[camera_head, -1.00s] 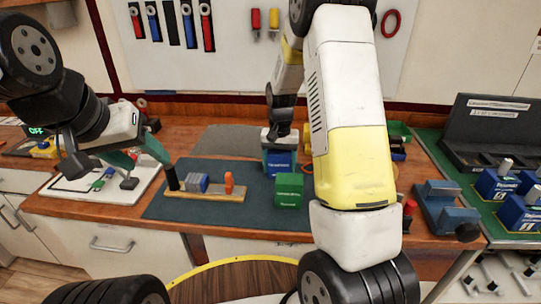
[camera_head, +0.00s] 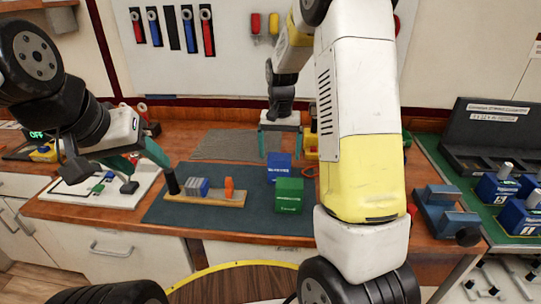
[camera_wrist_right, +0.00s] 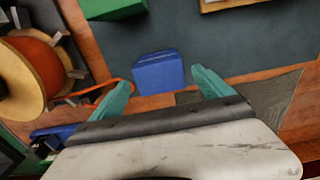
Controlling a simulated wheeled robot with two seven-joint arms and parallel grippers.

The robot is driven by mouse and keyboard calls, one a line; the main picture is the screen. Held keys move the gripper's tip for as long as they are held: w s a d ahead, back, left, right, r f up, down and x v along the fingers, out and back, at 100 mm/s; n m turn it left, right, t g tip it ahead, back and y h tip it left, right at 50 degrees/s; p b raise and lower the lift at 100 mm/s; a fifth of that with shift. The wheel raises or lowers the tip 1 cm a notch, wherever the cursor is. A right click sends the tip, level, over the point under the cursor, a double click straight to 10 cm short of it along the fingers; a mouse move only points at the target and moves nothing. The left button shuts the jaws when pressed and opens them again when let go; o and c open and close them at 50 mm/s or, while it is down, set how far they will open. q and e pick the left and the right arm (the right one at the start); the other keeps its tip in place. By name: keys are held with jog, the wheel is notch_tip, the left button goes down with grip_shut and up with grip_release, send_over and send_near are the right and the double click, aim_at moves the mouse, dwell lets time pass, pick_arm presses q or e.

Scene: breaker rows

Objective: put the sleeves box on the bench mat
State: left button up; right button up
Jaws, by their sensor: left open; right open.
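A blue box (camera_head: 279,167) stands on the dark bench mat (camera_head: 215,212), near its back edge. A green box (camera_head: 289,195) stands in front of it on the mat. Both labels are too small to read, so I cannot tell by text which is the sleeves box. My right gripper (camera_head: 281,147) is open and empty just behind the blue box. In the right wrist view the blue box (camera_wrist_right: 158,72) lies ahead of the spread fingers, apart from them. My left gripper (camera_head: 148,176) is open over the left side of the bench.
A wooden strip with grey, blue and orange pieces (camera_head: 205,197) lies on the mat. A white board (camera_head: 95,188) is at the left. A blue metal fixture (camera_head: 446,212) and a green mat with blue boxes are at the right. A spool (camera_wrist_right: 28,68) shows in the wrist view.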

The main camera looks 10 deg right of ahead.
notch_tip(320, 180, up, 5)
jog(key=shift+f, duration=0.2)
jog(key=s+r+n+t, duration=0.1)
jog(key=s+r, duration=0.3)
jog(key=s, duration=0.4)
jog(key=s+a+r+n+t+y, duration=0.1)
jog(key=s+r+t, duration=0.2)
jog(key=s, duration=0.5)
jog(key=s+a+r+n+t+y, duration=0.1)
jog(key=s+r+t, duration=0.1)
jog(key=s+r, duration=0.3)
jog(key=s, duration=0.3)
jog(key=shift+s+a+r+n, duration=0.2)
jog(key=shift+s+n, duration=0.15)
jog(key=shift+n, duration=0.05)
